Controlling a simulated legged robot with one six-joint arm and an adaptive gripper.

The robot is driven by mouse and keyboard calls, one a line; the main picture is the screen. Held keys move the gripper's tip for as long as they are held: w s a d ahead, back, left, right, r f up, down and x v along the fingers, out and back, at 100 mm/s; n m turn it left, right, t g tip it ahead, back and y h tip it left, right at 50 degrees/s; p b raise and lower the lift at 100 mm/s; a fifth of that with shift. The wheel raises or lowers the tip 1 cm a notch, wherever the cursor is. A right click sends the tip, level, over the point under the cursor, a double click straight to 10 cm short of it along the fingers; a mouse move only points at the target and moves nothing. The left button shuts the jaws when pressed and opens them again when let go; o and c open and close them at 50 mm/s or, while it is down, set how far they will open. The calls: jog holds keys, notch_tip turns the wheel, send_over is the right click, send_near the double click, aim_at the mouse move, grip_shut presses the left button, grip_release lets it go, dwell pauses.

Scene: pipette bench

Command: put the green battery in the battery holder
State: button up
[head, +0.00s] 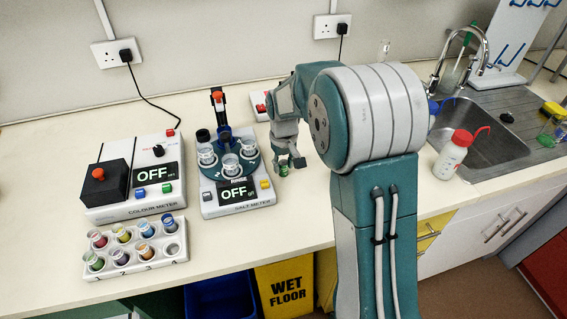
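My gripper (291,161) points down over the bench, just right of the salt meter. A small green object (284,171), which looks like the green battery, shows right below its left fingertip. It is too small to tell whether the fingers hold it or it stands on the bench. A white block with red parts (259,106) lies behind, partly hidden by my arm. I cannot tell whether it is the battery holder, and no other holder is clear.
The salt meter (238,195) with its glass cups is close on the left. The colour meter (137,209) and a rack of coloured vials (137,262) stand further left. A red-capped bottle (450,157) and the sink (480,140) are at right. Bench in front is clear.

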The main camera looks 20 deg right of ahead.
jog(key=shift+o, duration=0.6)
jog(key=shift+r, duration=0.1)
